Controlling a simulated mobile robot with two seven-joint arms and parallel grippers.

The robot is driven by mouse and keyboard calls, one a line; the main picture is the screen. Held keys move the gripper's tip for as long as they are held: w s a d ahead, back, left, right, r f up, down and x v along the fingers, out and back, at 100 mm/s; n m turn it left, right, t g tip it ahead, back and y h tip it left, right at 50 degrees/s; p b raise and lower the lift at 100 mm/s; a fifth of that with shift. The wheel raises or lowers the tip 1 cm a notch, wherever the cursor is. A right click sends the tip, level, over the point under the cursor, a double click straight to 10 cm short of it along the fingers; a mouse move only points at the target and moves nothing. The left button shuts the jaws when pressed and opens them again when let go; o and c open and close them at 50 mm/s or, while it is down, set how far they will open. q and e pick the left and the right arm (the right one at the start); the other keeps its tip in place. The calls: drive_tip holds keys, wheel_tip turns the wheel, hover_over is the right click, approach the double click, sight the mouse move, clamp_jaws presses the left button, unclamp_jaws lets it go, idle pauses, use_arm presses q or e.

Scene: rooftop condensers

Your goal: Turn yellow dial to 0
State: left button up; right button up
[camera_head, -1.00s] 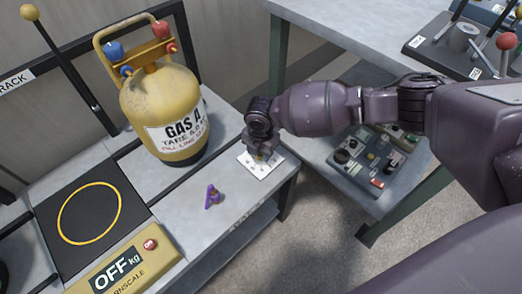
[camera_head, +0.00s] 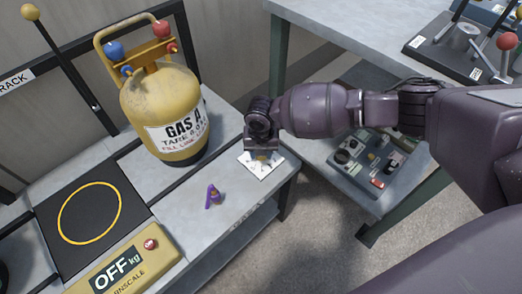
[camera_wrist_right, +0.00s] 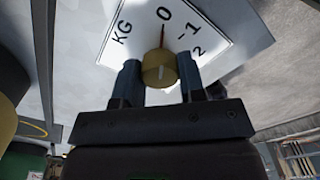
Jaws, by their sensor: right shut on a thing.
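The yellow dial (camera_wrist_right: 160,69) sits on a white card (camera_wrist_right: 207,32) with the marks KG, 0, -1 and 2. A thin pointer line runs from the dial up toward the 0 and looks roughly lined up with it. My right gripper (camera_wrist_right: 159,83) is shut on the dial, one dark finger on each side. In the head view my right gripper (camera_head: 263,150) reaches down over the card (camera_head: 260,171) at the bench's right end and hides most of the dial. My left gripper is not in view.
A yellow gas cylinder (camera_head: 160,105) stands left of the gripper. A small purple object (camera_head: 212,196) lies on the bench in front. A scale reading OFF (camera_head: 117,268) is at lower left. A grey control box (camera_head: 365,160) sits on a low shelf to the right.

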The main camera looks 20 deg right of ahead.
drive_tip(key=shift+s, duration=0.1)
drive_tip(key=o, duration=0.9)
drive_tip(key=shift+o, duration=0.2)
drive_tip(key=shift+r, duration=0.1)
drive_tip(key=shift+r, duration=0.3)
drive_tip(key=r+p, duration=0.1)
drive_tip(key=r, duration=0.3)
drive_tip(key=shift+w+r+p, duration=0.2)
drive_tip(key=shift+r+p, duration=0.05)
drive_tip(key=shift+p, duration=0.1)
use_arm(q)
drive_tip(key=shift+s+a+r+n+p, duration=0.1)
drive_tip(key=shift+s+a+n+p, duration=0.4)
drive_tip(key=shift+p, duration=0.3)
use_arm(e)
wheel_tip(320, 180, up, 6)
drive_tip(key=shift+s+f, duration=0.15)
drive_tip(key=shift+f, duration=0.1)
